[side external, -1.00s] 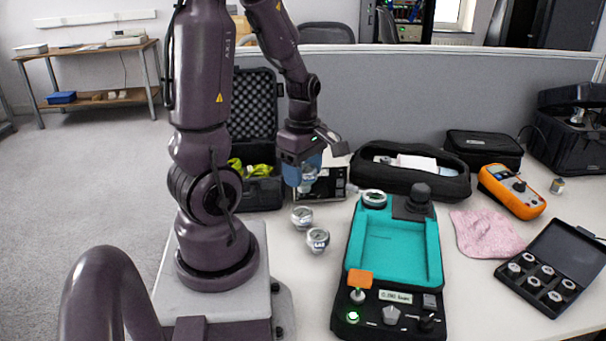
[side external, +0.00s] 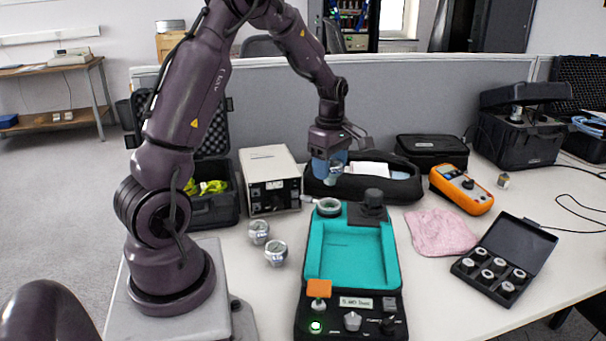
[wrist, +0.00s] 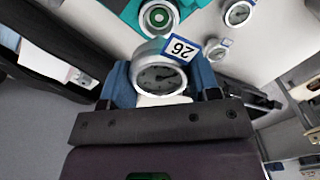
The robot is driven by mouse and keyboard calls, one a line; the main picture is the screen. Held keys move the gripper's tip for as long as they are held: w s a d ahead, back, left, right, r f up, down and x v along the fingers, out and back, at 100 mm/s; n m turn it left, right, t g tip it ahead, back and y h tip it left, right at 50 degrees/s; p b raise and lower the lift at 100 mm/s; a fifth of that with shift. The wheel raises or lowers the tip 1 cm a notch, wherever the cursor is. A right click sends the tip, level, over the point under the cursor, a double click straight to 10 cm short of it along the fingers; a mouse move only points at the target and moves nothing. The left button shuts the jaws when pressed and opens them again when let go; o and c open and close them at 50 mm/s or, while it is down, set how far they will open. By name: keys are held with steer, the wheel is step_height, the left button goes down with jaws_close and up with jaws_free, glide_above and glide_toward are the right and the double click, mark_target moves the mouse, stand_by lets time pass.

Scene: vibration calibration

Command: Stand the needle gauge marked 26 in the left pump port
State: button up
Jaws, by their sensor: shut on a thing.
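My gripper (side external: 328,168) is shut on the needle gauge marked 26 (wrist: 160,78). In the wrist view its round dial faces the camera between the blue fingers, with a white tag reading 26 beside it. In the side view the gauge (side external: 334,174) hangs below the fingers, just above and behind the left pump port (side external: 328,206), with a gap between. The port is a pale ring at the back left of the black and teal pump (side external: 311,262). The wrist view shows the ring with a green centre (wrist: 158,15) beyond the gauge. The gauge's lower end is hidden there.
Two loose gauges (side external: 259,232) (side external: 276,252) stand left of the pump. A black knob (side external: 373,204) rises right of the port. A soft black case (side external: 400,190) lies behind. A pink cloth (side external: 442,232), orange meter (side external: 461,189) and open gauge box (side external: 490,271) are at right.

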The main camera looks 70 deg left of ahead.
steer(key=shift+w+r, duration=0.15)
steer(key=shift+f, duration=3.2)
steer(key=shift+f, duration=0.3)
steer(key=o, duration=1.1)
step_height(320, 180, up, 13)
